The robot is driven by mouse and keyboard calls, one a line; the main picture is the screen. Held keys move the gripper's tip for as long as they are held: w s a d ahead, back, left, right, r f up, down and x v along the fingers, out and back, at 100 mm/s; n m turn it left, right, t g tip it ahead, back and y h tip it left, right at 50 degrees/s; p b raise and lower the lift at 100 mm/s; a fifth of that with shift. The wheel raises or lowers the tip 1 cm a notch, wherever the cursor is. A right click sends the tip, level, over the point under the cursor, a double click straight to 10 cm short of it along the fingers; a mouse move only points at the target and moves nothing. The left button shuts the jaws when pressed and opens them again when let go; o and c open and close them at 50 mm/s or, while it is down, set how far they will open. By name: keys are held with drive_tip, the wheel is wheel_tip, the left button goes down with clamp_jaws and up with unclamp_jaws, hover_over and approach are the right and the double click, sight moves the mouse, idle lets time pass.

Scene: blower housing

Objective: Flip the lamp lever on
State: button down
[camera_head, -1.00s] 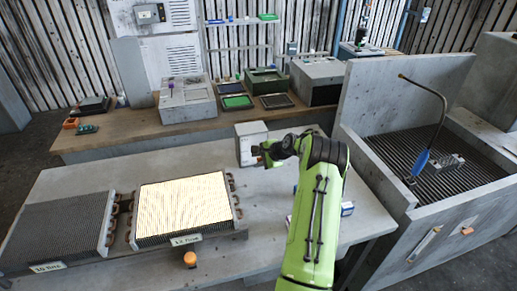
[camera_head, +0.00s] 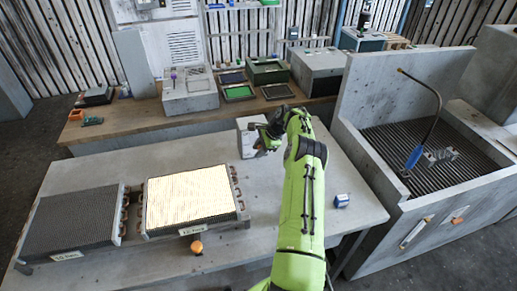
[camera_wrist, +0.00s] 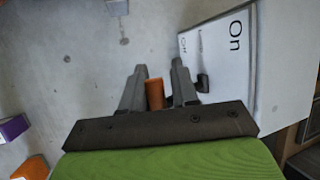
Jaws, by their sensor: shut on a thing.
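The lever box (camera_head: 248,136) is a pale box standing near the back edge of the grey table. In the wrist view its white face (camera_wrist: 218,60) carries "On" and "Off" labels. A dark lever piece (camera_wrist: 203,83) sticks out from that face, partly behind my right finger. My gripper (camera_head: 266,143) is at the box's right side. In the wrist view my gripper (camera_wrist: 158,85) is shut on an orange grip (camera_wrist: 155,94), which appears to be the lever's handle. Its join to the dark piece is hidden by the finger.
A brightly lit finned panel (camera_head: 190,196) and a darker one (camera_head: 72,222) lie on the table's left. An orange knob (camera_head: 196,247) is in front. A small blue-and-white box (camera_head: 341,201) lies right of my arm.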

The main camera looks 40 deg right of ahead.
drive_tip(key=shift+d+r, duration=0.35)
drive_tip(key=shift+d, duration=0.2)
drive_tip(key=c, duration=1.3)
unclamp_jaws()
drive_tip(key=o, duration=0.5)
drive_tip(key=shift+d+f, duration=0.1)
drive_tip(key=shift+d, duration=0.05)
drive_tip(key=shift+c, duration=0.2)
drive_tip(key=shift+o, duration=0.8)
drive_tip(key=shift+f, duration=0.1)
drive_tip(key=v, duration=1.5)
drive_tip(key=shift+s+r, duration=0.25)
